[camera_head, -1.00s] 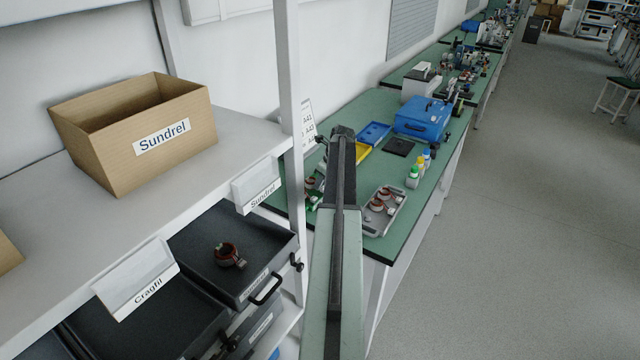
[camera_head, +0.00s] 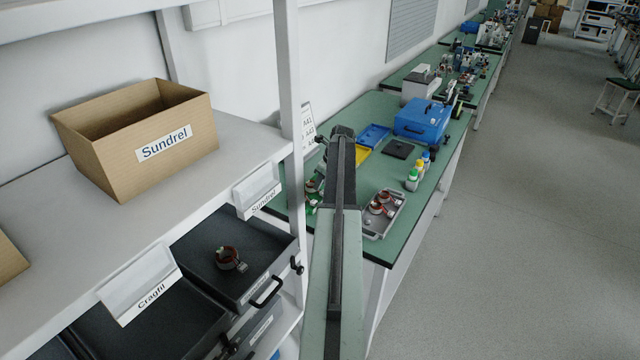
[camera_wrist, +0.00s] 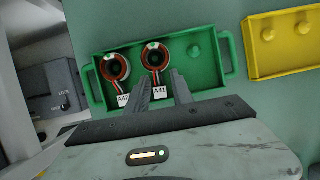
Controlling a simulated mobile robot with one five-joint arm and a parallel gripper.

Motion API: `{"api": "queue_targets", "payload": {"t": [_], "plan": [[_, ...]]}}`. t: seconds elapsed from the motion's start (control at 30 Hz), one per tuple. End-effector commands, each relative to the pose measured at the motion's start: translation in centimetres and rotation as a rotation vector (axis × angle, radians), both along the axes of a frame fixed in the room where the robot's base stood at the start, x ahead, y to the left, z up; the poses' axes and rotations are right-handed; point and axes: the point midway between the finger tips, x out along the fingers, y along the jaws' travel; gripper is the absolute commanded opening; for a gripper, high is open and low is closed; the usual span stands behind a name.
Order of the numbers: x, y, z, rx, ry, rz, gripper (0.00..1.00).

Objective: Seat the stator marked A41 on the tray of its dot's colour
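In the wrist view a green tray (camera_wrist: 214,72) holds two stators with red-brown windings. The stator tagged A41 (camera_wrist: 155,57) is the right one; its white tag (camera_wrist: 160,91) hangs below it. The left stator (camera_wrist: 115,68) has a tag that seems to read A42. My gripper (camera_wrist: 162,78) is open just in front of the A41 stator, with the tag showing between its fingers. Nothing is held. A yellow tray (camera_wrist: 283,45) is to the right, with empty pegs. In the head view a blue tray (camera_head: 374,135) lies behind the yellow one (camera_head: 362,155).
A grey tray (camera_head: 396,197) with several stators lies near the bench front. Small bottles (camera_head: 419,172), a black mat (camera_head: 399,149) and a blue toolbox (camera_head: 421,121) stand beyond. An open drawer (camera_head: 200,250) at left holds another stator (camera_head: 229,259), below a shelf with a Sundrel box (camera_head: 165,145).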

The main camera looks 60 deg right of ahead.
Motion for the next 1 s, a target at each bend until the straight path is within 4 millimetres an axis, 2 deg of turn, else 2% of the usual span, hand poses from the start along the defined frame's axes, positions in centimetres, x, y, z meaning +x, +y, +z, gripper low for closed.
{"api": "queue_targets", "payload": {"t": [0.03, 0.53, 0.83, 0.9, 0.93, 1.0], "plan": [[0.0, 0.0, 0.6, 0.000, 0.000, 0.000, 0.28], [0.0, 0.0, 3.5, 0.000, 0.000, 0.000, 0.28], [0.0, 0.0, 3.6, 0.000, 0.000, 0.000, 0.28], [0.0, 0.0, 3.6, 0.000, 0.000, 0.000, 0.48], [0.0, 0.0, 3.6, 0.000, 0.000, 0.000, 0.54], [0.0, 0.0, 3.6, 0.000, 0.000, 0.000, 0.54]]}}
